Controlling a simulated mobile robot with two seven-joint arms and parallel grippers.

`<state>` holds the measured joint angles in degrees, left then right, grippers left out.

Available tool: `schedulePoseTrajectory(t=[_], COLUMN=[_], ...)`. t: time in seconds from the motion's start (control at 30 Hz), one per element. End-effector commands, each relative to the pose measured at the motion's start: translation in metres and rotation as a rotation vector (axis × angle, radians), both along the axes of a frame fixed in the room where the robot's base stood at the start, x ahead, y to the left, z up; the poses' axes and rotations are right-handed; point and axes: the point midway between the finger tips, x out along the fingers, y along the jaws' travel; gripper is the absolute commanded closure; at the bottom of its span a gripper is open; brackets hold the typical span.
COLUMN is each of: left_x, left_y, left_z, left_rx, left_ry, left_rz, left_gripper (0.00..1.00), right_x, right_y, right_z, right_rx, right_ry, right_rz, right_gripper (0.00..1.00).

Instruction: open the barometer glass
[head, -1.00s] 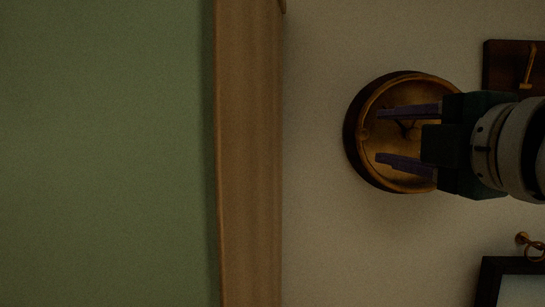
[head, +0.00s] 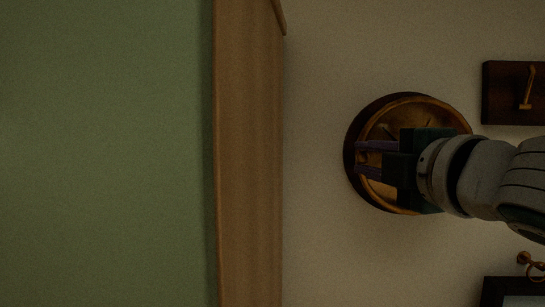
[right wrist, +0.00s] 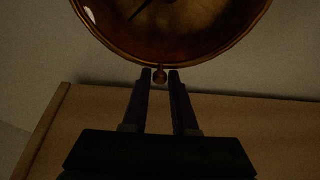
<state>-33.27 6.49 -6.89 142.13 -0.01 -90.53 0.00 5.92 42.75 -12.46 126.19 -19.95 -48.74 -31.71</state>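The barometer (head: 396,112) is a round brass-rimmed dial in a dark round case on the wall, right of centre in the head view. Its rim and dark needle fill the top of the right wrist view (right wrist: 172,52). A small brass knob (right wrist: 160,76) sticks out from the rim of its glass. My right gripper (head: 360,159) reaches across the dial from the right. Its two fingers (right wrist: 160,74) are drawn in close on either side of the knob, shut on it. The glass looks closed over the dial. My left gripper is out of view.
A dark wooden plaque with a brass hook (head: 501,105) is right of the barometer. A brass ring hook (head: 524,259) and a dark picture frame (head: 495,289) are below right. A long wooden edge (head: 248,170) runs beside a green surface (head: 105,150). Bare wall lies between.

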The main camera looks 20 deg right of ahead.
Motion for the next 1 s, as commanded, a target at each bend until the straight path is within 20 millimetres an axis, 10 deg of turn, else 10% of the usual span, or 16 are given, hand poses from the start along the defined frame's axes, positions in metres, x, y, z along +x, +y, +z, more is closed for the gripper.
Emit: schedulePoseTrajectory(t=[0.2, 1.0], left_x=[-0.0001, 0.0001], left_y=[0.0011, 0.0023], left_z=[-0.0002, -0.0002], left_rx=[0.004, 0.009], left_ry=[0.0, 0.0], left_rz=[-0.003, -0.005], left_gripper=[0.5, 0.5], right_x=[-0.0001, -0.0002], right_y=[0.0, 0.0], right_z=[0.0, 0.0], right_rx=[0.0, 0.0], right_ry=[0.0, 0.0], right_rz=[0.0, 0.0], right_gripper=[0.99, 1.0])
